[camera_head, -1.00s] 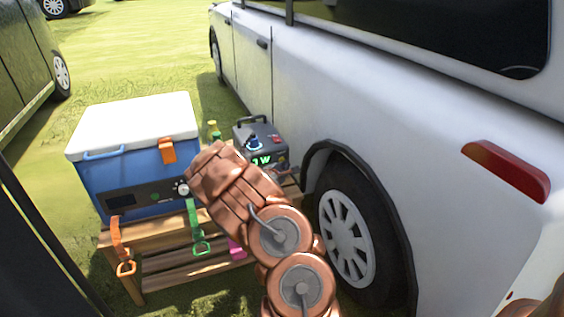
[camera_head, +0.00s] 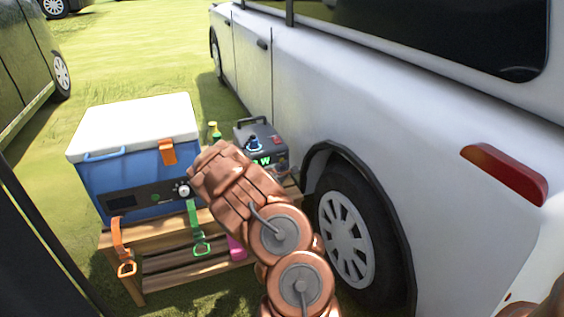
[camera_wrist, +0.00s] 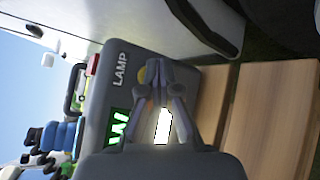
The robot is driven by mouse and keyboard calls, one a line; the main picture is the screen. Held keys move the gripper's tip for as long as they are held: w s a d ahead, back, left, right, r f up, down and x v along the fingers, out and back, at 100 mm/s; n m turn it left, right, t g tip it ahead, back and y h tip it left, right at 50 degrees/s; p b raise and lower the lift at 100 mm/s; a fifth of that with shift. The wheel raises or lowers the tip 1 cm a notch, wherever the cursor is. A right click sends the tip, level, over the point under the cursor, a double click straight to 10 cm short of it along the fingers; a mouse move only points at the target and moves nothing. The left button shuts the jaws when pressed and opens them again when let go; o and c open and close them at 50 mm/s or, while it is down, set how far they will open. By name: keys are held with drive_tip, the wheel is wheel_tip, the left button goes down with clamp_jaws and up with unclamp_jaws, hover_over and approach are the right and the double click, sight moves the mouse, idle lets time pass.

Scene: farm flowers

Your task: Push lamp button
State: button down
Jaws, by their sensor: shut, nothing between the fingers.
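The dark grey power box (camera_head: 278,137) has a handle on top and a green lit "W" display. It stands on the wooden rack beside the white vehicle. In the wrist view the box (camera_wrist: 178,72) appears turned sideways, with the word LAMP on its face. A yellow round button (camera_wrist: 142,75) sits below that word, partly hidden by my fingertips. My gripper (camera_wrist: 158,72) is shut and empty, its tips in front of the box face close to the button. I cannot tell whether they touch. In the head view my arm hides the gripper.
A blue cooler with a white lid (camera_head: 135,125) stands left of the box on the wooden rack (camera_head: 150,238). Orange and green straps hang from the rack. The white vehicle (camera_head: 400,120) and its wheel are close on the right. Open grass lies behind.

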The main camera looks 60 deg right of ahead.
drive_tip(key=shift+w+d+p, duration=0.25)
drive_tip(key=shift+w+p, duration=0.05)
drive_tip(key=shift+p, duration=0.25)
idle(0.5)
drive_tip(key=shift+s+a+p, duration=0.3)
drive_tip(key=shift+s+a, duration=0.05)
drive_tip(key=shift+s, duration=0.15)
drive_tip(key=shift+s+a+p, duration=0.1)
drive_tip(key=shift+s+a, duration=0.45)
drive_tip(key=shift+s, duration=0.3)
drive_tip(key=shift+s+a+p, duration=0.1)
drive_tip(key=shift+s+a, duration=0.45)
drive_tip(key=shift+s, duration=0.25)
drive_tip(key=shift+s+a+p, duration=0.1)
drive_tip(key=shift+s+a, duration=0.45)
drive_tip(key=shift+s, duration=0.3)
